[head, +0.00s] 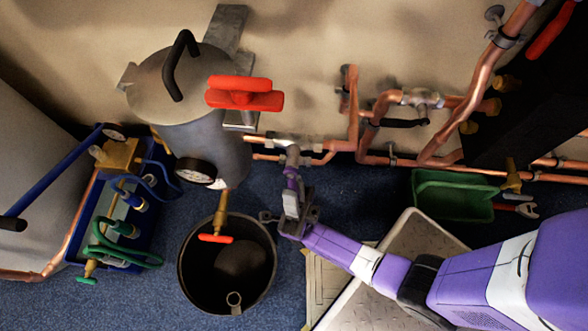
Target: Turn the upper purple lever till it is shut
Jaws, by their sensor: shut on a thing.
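A purple lever (291,179) hangs down from a grey valve body (292,154) on the copper pipes right of the grey tank. Only this one purple lever is clear to me; a second one is not distinguishable. My gripper (290,205) is shut on the lever's lower end, below the valve, and hides that end. The lever points roughly downward in the picture, away from the pipe run. My purple and white arm reaches in from the lower right.
A grey tank (190,115) with a red handle (243,94) stands left of the valve. A black bucket (187,268) is below left. A green bin (452,197) and black-handled valve (398,123) are to the right. Blue carpet (345,195) shows between.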

